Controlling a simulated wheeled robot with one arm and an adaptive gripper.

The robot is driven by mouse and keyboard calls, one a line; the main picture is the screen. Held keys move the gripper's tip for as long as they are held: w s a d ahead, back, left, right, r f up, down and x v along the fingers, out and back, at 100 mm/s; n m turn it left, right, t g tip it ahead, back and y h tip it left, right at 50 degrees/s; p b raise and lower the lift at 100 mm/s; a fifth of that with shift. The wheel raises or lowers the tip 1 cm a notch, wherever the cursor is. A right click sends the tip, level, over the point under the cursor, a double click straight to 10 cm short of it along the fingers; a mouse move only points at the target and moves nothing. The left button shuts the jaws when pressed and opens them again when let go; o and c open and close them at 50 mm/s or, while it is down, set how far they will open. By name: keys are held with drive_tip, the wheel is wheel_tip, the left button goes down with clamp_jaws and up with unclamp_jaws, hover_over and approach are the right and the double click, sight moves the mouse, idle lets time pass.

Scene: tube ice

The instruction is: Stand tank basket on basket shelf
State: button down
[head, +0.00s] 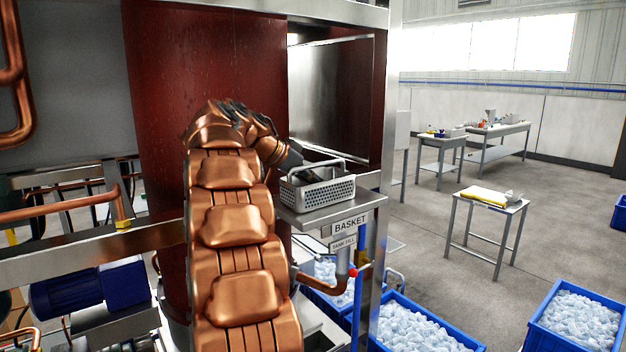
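The tank basket (326,193) is a light grey perforated basket with an arched handle. It is upright at the metal basket shelf (345,214), over its left part. I cannot tell whether its base rests on the shelf or is slightly above it. The shelf carries a "BASKET" label on its front. My copper-coloured arm reaches up to the basket from the left. My gripper (306,174) is dark and is at the basket's handle and left side. Its fingers are small and partly hidden, so I cannot tell whether they close on the handle.
A dark red tank panel (215,110) stands behind my arm. Below the shelf are a red-knobbed valve (352,272) and a blue crate of ice (415,325). Another ice crate (578,318) stands at right. A small table (490,203) stands on open floor.

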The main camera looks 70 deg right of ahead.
drive_tip(key=c, duration=1.3)
unclamp_jaws()
drive_tip(key=shift+r+p, duration=0.25)
drive_tip(key=shift+p, duration=0.15)
drive_tip(key=shift+w+a+b, duration=0.15)
drive_tip(key=shift+a+b, duration=0.05)
drive_tip(key=shift+b, duration=0.15)
drive_tip(key=b+v, duration=0.2)
drive_tip(key=v, duration=0.4)
drive_tip(key=shift+w+a+r, duration=0.1)
drive_tip(key=v, duration=0.5)
